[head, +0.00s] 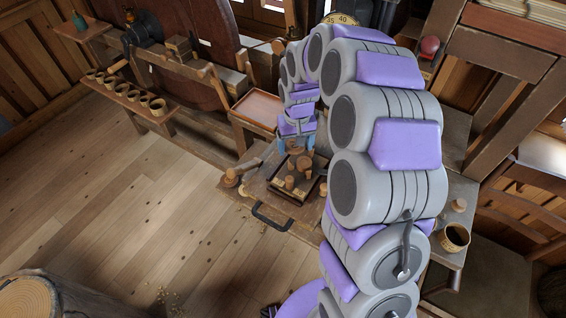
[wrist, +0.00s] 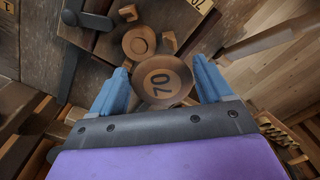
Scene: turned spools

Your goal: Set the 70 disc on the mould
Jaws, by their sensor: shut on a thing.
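The 70 disc (wrist: 165,82) is a round wooden piece with a dark "70" on its face. In the wrist view it sits between the blue fingers of my gripper (wrist: 161,66), which is shut on it. In the head view my gripper (head: 296,146) is above the back of the workbench, close to a dark tray. A smaller round wooden piece with a ringed top (wrist: 139,42) lies beyond the disc in the wrist view. I cannot tell whether that piece is the mould. My fingers and arm hide part of the disc and bench.
The dark tray (head: 274,187) holds several turned wooden pieces. A dark handle (head: 270,220) juts from the bench front. A shallow wooden tray (head: 258,107) stands behind. Several pots line a bench at left; another pot (head: 455,238) stands right. The floor (head: 130,190) at left is mostly clear.

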